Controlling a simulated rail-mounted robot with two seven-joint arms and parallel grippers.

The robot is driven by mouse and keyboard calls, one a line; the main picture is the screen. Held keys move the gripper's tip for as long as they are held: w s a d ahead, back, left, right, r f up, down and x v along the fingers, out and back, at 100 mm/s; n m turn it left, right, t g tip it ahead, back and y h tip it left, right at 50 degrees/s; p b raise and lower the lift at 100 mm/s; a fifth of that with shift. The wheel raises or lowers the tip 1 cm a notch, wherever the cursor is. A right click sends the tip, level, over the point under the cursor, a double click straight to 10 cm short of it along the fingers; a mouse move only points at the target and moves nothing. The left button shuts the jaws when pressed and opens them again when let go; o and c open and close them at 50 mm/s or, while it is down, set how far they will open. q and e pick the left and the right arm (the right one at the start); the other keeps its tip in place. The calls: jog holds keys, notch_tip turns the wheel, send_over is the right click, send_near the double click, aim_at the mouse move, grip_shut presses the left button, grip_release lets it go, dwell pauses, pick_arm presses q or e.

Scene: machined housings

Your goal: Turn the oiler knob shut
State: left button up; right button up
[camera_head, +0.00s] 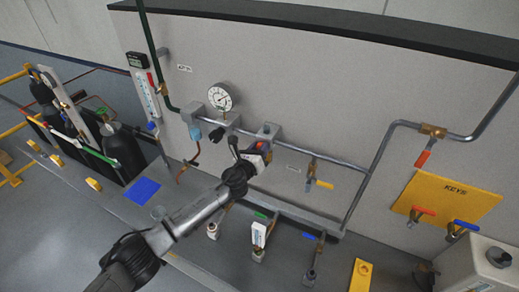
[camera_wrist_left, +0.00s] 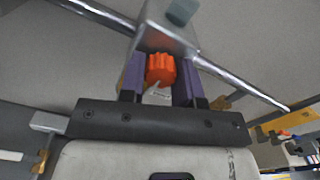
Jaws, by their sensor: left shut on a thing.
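The orange ribbed knob (camera_wrist_left: 160,68), which I take for the oiler knob, sits on the front of a grey metal block (camera_wrist_left: 163,35) in the pipe line. It lies between the two purple fingers of my left gripper (camera_wrist_left: 160,80), which is shut on it. In the head view the left gripper (camera_head: 261,150) reaches up to the block (camera_head: 268,130) right of the round gauge, and only a little of the knob shows there. Fingers and wrist hide much of the knob in the head view. My right gripper is not in view.
The round gauge (camera_head: 220,97) stands close left of the gripper. Right of it are a yellow-handled valve (camera_head: 323,184), a red-handled valve (camera_head: 423,157) and a yellow KEYS board (camera_head: 447,199). Pipes (camera_head: 340,160) run along the wall. Several small fittings stand on the bench below.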

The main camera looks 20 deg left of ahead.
pick_arm(q)
jog(key=shift+r+n, duration=0.1)
jog(key=shift+n, duration=17.4)
jog(key=o, duration=0.9)
